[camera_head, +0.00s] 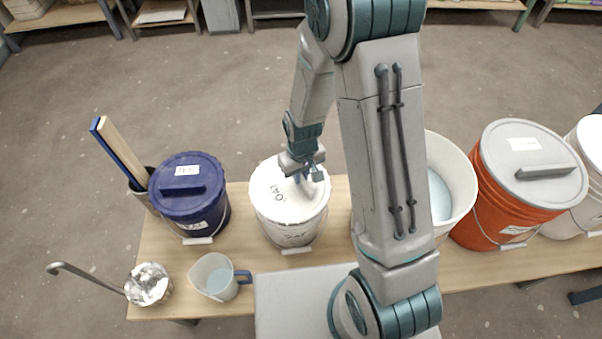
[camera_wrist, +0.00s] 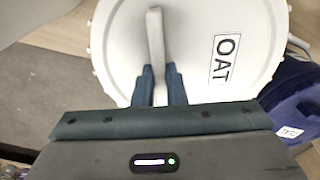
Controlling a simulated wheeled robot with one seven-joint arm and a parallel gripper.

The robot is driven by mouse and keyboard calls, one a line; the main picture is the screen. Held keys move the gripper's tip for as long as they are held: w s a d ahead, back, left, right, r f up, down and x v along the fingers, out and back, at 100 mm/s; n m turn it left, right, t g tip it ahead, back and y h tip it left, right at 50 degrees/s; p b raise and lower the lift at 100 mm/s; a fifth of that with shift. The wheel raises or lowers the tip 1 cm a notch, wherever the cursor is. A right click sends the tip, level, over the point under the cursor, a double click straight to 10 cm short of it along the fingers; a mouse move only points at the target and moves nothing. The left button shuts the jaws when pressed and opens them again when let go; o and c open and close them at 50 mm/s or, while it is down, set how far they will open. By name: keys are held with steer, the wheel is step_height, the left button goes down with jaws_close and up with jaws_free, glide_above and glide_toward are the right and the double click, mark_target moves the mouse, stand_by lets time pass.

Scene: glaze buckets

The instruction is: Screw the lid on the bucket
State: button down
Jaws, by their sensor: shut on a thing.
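The white lid (camera_head: 283,189), labelled OAT, sits on top of the white bucket (camera_head: 291,236) in the head view. The lid (camera_wrist: 205,35) fills much of the wrist view, with its bar handle (camera_wrist: 155,35) standing across it. My gripper (camera_head: 308,175) is over the lid, and its two fingers (camera_wrist: 160,82) are on either side of the handle, shut on it. The lid looks level on the bucket's rim. Whether its thread is engaged cannot be seen.
A dark blue lidded bucket (camera_head: 205,215) stands close on the left. A measuring jug (camera_head: 215,277) and a ladle (camera_head: 147,284) are in front. An open white bucket (camera_head: 455,175) and an orange bucket (camera_head: 490,215) with a grey lid stand right, along the wooden bench (camera_head: 160,250).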

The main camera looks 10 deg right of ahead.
steer(key=shift+f+b, duration=0.8)
steer(key=shift+b, duration=0.3)
stand_by(1.6)
steer(key=c, duration=0.9)
jaws_free()
steer(key=shift+s, duration=0.1)
steer(key=shift+r, duration=0.15)
steer(key=shift+r+p, duration=2.5)
steer(key=shift+r, duration=0.85)
